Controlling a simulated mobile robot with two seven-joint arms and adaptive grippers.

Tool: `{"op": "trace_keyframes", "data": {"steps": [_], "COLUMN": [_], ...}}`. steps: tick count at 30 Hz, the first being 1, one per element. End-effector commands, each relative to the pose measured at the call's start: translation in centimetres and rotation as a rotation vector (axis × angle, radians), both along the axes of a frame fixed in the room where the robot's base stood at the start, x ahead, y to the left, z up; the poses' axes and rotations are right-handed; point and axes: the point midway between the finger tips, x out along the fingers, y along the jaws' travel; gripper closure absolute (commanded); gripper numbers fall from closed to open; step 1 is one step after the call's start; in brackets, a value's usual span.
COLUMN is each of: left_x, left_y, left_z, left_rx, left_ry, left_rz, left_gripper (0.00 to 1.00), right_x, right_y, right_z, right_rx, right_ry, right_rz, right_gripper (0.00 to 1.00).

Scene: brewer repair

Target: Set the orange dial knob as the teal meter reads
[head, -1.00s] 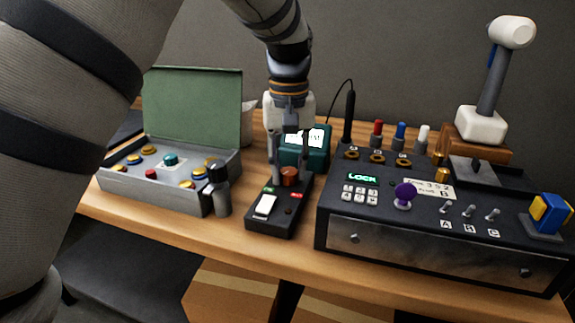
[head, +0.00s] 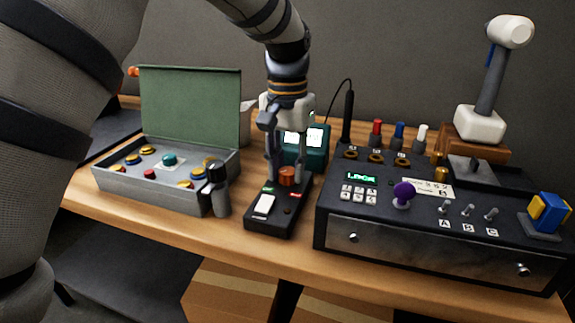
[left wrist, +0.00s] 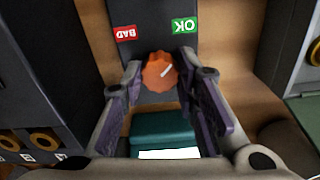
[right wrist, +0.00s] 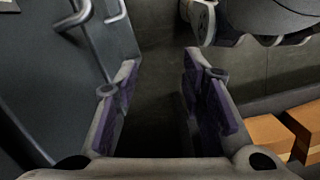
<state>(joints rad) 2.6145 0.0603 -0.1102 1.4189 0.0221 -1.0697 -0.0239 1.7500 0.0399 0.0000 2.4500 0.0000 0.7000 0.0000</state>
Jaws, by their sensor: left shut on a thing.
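The orange dial knob (head: 288,176) sits on a black box (head: 262,228) with a white switch and green and red labels. My left gripper (head: 287,174) points down from above and is shut on the knob. In the left wrist view the knob (left wrist: 159,71) is between the fingertips, its white pointer line slanting up toward the green OK label (left wrist: 185,26); the red BAD label (left wrist: 125,33) is on the other side. The teal meter (head: 316,158) stands behind, its lit screen partly hidden by the fingers and unreadable. My right gripper (right wrist: 160,80) is open and empty.
A grey box with coloured buttons (head: 150,185) and a raised green lid is at left, a dark flashlight-like cylinder (head: 217,190) beside it. A black console (head: 440,230) with purple knob, switches and plugs fills the right. The wooden table's front strip (head: 150,224) is clear.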

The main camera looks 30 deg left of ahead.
Motion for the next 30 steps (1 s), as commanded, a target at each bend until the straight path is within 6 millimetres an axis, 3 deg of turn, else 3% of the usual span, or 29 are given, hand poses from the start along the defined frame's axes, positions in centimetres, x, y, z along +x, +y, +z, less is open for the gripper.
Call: {"op": "trace_keyframes", "data": {"steps": [9, 10, 12, 23, 30], "left_x": [0.0, 0.0, 0.0, 0.1, 0.1], "left_y": [0.0, 0.0, 0.0, 0.0, 0.0], "left_z": [0.0, 0.0, 0.0, 0.8, 7.1], "left_rx": [0.001, 0.001, 0.001, 0.001, 0.002], "left_ry": [0.000, 0.000, 0.000, -0.003, -0.007], "left_rz": [-0.003, -0.003, -0.003, -0.002, -0.002], "left_gripper": [1.00, 0.65, 0.52, 0.52, 0.52], "right_x": [0.0, 0.0, 0.0, 0.0, 0.0], "right_y": [0.0, 0.0, 0.0, 0.0, 0.0], "right_z": [0.0, 0.0, 0.0, 0.0, 0.0], "right_rx": [0.000, 0.000, 0.000, 0.000, 0.000], "right_ry": [0.000, 0.000, 0.000, 0.000, 0.000], "right_rz": [0.000, 0.000, 0.000, 0.000, 0.000], "right_gripper": [0.63, 0.63, 0.63, 0.63, 0.63]}}
